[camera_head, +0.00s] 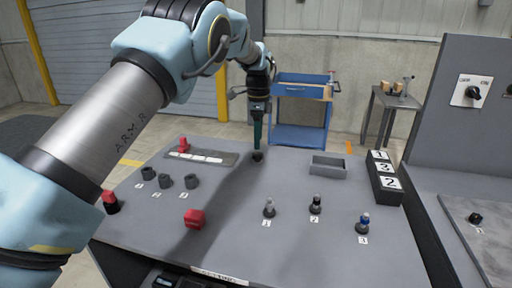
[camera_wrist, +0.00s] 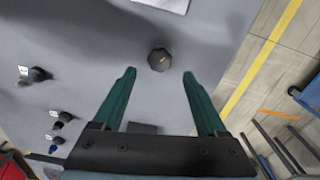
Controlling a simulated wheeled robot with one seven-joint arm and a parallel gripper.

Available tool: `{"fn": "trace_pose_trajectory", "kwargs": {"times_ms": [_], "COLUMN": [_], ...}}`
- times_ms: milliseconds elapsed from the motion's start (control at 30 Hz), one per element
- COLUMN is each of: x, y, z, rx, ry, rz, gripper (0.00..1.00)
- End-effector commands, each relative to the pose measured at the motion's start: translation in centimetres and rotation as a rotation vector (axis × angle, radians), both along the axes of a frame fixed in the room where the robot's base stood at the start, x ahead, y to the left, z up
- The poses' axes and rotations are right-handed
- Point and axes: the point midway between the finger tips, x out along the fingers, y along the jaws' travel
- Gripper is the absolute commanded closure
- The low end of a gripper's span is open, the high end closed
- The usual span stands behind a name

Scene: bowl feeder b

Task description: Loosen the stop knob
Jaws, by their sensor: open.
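A small dark round knob (camera_head: 258,157), which looks like the stop knob, stands near the back edge of the grey table. In the wrist view the knob (camera_wrist: 160,60) has a faceted rim and a small light mark on top. My gripper (camera_head: 257,147) points down just above it in the head view. In the wrist view the green fingers (camera_wrist: 159,73) are spread wide, with the knob lying in line with the gap between their tips. Nothing is between the fingers, and they do not touch the knob.
A strip plate with a red knob (camera_head: 183,145) lies left of the knob. An open grey tray (camera_head: 328,166) and numbered blocks (camera_head: 384,172) stand to the right. Grey cups, red pieces and knobbed posts (camera_head: 316,204) occupy the front. A blue cart (camera_head: 300,113) stands behind the table.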

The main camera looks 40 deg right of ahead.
Motion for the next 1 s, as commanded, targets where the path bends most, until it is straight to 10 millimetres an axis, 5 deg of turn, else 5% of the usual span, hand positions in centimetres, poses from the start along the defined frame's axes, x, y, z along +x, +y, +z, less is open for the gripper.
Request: {"fn": "trace_pose_trajectory", "kwargs": {"times_ms": [300, 700, 1000], "x": [-0.1, 0.0, 0.0], "y": [0.0, 0.0, 0.0], "z": [-4.4, -5.2, -5.2], "rx": [0.001, -0.001, -0.001], "ry": [0.002, 0.0, 0.0], "rz": [0.001, 0.001, 0.001], "gripper": [0.25, 0.26, 0.6]}}
